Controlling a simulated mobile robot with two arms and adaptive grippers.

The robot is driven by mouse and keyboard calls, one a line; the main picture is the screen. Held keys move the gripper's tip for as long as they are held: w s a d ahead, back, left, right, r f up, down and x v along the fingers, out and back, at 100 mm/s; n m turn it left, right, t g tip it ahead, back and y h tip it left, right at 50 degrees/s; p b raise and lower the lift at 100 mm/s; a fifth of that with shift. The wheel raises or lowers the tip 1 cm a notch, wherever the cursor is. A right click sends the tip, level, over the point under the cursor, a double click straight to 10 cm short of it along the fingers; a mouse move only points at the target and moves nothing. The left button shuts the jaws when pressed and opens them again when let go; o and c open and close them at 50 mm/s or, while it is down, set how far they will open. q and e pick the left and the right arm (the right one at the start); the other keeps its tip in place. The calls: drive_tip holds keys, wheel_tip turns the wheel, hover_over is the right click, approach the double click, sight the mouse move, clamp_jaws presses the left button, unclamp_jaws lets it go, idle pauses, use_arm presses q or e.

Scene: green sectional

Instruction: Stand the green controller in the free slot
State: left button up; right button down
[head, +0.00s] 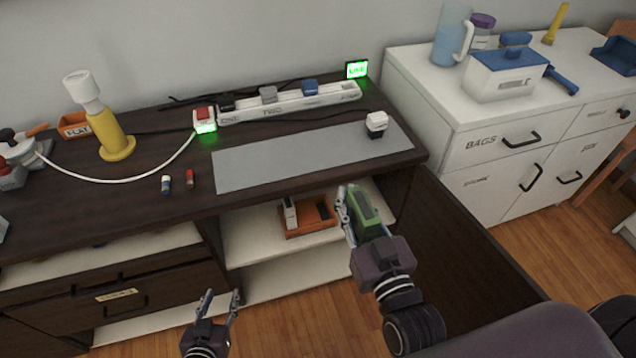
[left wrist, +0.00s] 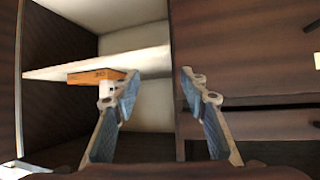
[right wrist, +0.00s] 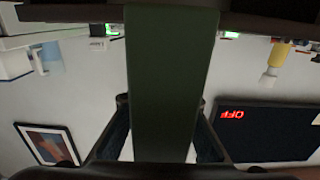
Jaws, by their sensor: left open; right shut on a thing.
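The green controller (head: 366,206) is held in my right gripper (head: 359,212), just right of the orange holder in the head view. In the right wrist view the controller (right wrist: 172,85) is a broad dark green slab between the fingers. The orange holder (head: 308,234) sits on the upper shelf of the open cabinet. A white-and-dark piece (head: 290,213) stands at its left side; its remaining slots are too small to make out clearly. My left gripper (head: 222,293) is open and empty, low before the drawers.
The dark desk top overhangs the shelf (head: 250,246). An open cabinet door (head: 470,245) stands right of my right arm. On the desk are a grey mat (head: 290,158), a white-and-black object (head: 376,123), a power strip (head: 290,104) and a yellow-and-white lamp (head: 115,135).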

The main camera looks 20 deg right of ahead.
drive_tip(key=w+f+b, duration=0.5)
drive_tip(key=f+b, duration=0.1)
drive_tip(key=f, duration=0.2)
drive_tip(key=w+f+b, duration=0.4)
drive_tip(key=f+b, duration=0.3)
drive_tip(key=f, duration=0.1)
use_arm(q)
wheel_tip(320, 180, up, 25)
drive_tip(key=w+d+t+h+b, duration=0.1)
drive_tip(key=t+b, duration=0.3)
drive_tip(key=t, duration=0.5)
drive_tip(key=shift+d+h+b, duration=0.2)
drive_tip(key=shift+h+b, duration=0.1)
drive_tip(key=shift+h, duration=0.5)
use_arm(e)
drive_tip(key=w+d+f, duration=0.1)
drive_tip(key=w+f, duration=0.1)
drive_tip(key=w, duration=0.7)
drive_tip(key=w+f, duration=0.2)
drive_tip(key=w, duration=0.8)
drive_tip(key=shift+w+d+f, duration=0.15)
drive_tip(key=shift+d+f, duration=0.05)
drive_tip(key=shift+d, duration=0.15)
use_arm(q)
drive_tip(key=shift+f, duration=0.25)
